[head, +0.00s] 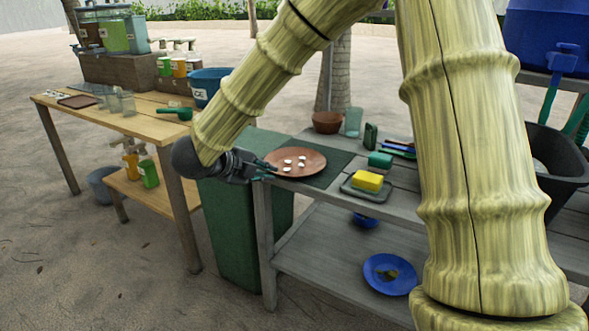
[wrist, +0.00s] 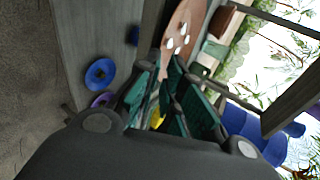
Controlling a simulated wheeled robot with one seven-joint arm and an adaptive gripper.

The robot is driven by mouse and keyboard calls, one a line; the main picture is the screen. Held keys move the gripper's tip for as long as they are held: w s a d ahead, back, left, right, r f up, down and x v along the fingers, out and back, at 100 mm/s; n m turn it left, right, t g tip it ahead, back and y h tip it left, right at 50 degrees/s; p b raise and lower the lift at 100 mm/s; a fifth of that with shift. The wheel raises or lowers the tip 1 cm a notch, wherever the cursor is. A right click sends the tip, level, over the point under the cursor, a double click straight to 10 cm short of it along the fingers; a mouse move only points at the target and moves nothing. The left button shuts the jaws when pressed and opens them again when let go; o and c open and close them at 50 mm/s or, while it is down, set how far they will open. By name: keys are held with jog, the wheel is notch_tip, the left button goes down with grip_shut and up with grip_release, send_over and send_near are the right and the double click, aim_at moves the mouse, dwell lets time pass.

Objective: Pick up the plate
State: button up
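A round terracotta-brown plate (head: 315,162) with several small white pieces on it lies on a dark mat on the grey table. It also shows in the wrist view (wrist: 188,15), beyond my fingertips. My gripper (head: 270,171) is at the plate's left rim, with its fingers apart. In the wrist view my gripper (wrist: 163,68) has a gap between its green-padded fingers, and the near rim of the plate reaches toward that gap. I cannot tell whether the fingers touch the rim. A blue plate (head: 378,281) with scraps on it sits on the lower shelf.
A yellow sponge (head: 367,181) on a tray and a green block (head: 380,160) stand right of the brown plate. A brown bowl (head: 327,123) and a glass (head: 353,122) stand behind it. A green bin (head: 243,235) is beside the grey table; a wooden table (head: 130,121) is further left.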

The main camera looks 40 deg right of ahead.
aim_at(280, 174)
jog(key=b+x, duration=0.1)
jog(key=x, duration=0.3)
jog(key=b+x, duration=0.1)
jog(key=x, duration=0.2)
jog(key=shift+w+d+f, duration=0.2)
jog(key=shift+w+f, duration=0.05)
jog(key=shift+w, duration=0.1)
jog(key=shift+c, duration=0.4)
grip_shut()
